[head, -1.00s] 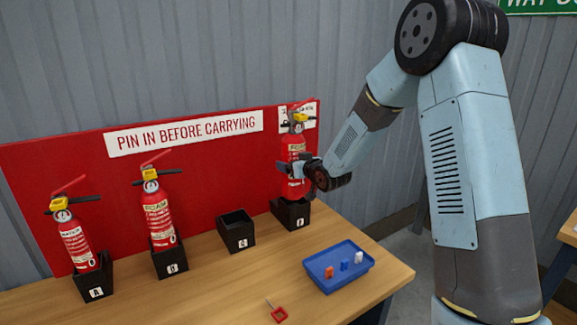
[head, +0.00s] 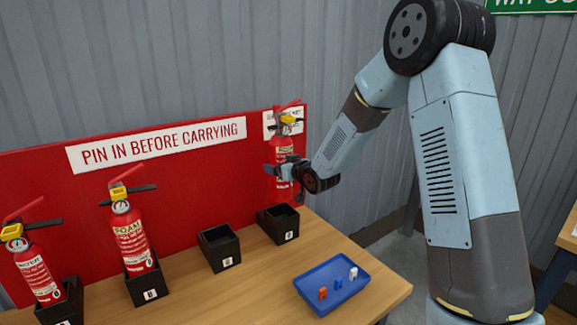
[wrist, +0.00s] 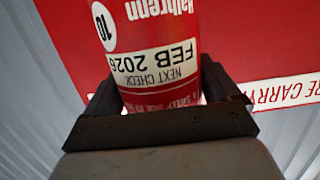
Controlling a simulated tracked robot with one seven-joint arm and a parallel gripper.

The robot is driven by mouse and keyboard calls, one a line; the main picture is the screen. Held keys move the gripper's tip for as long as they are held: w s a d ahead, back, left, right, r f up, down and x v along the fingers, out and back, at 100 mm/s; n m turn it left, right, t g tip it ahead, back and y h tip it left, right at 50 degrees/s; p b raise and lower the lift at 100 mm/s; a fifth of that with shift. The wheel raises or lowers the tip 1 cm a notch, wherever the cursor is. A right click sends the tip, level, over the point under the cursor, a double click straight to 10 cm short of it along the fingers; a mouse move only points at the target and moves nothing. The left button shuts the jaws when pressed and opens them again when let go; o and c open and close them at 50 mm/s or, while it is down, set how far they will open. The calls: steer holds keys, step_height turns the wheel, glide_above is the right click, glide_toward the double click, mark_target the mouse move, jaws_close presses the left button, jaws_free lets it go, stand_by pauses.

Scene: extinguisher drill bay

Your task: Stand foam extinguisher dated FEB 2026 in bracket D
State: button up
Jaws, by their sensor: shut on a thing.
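A red extinguisher (head: 283,152) with a yellow collar stands upright in my gripper (head: 281,171). The wrist view shows the dark jaws closed around the body, and its upside-down label (wrist: 155,62) appears to read NEXT CHECK FEB 2026, the last digit near the curved edge. Its type cannot be read. Bracket D (head: 287,229), a black box, is directly below it at the right end of the row. Its dark opening shows, and the extinguisher's base appears just above it; the exact gap cannot be told.
Bracket C (head: 226,254) is empty. A foam extinguisher (head: 130,238) stands in bracket B (head: 146,287), another extinguisher (head: 38,277) in the leftmost bracket (head: 62,308). A blue tray (head: 335,300) with small coloured tags lies in front. A red board (head: 200,180) stands behind.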

steer(key=shift+a+f, duration=0.1)
steer(key=shift+f, duration=2.15)
steer(key=shift+s+r, duration=0.1)
steer(key=shift+s, duration=0.05)
steer(key=shift+f, duration=2.75)
stand_by(2.3)
